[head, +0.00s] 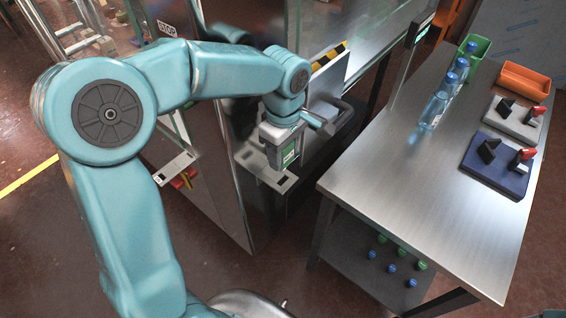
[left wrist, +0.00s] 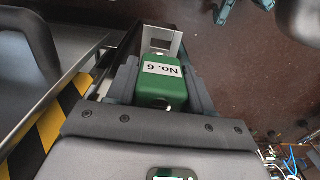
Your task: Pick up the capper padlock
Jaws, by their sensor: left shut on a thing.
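A green padlock (left wrist: 165,88) with a white "No. 6" label sits between the jaws of my left gripper (left wrist: 160,80) in the left wrist view. The gripper is shut on its body. Its pale metal shackle (left wrist: 161,38) points away from the gripper; I cannot tell whether it passes through a bracket. In the head view the padlock (head: 289,155) shows as a small green patch in my left gripper (head: 282,155), just above a grey metal bracket (head: 268,176) on the machine's side. My right gripper is not in view.
A steel table (head: 400,170) stands to the right, with bottles (head: 437,105), a green bin (head: 477,46), an orange bin (head: 526,80) and two small device blocks. A second bracket (head: 176,167) with red and yellow parts is at left. A glass-panelled machine stands behind the gripper.

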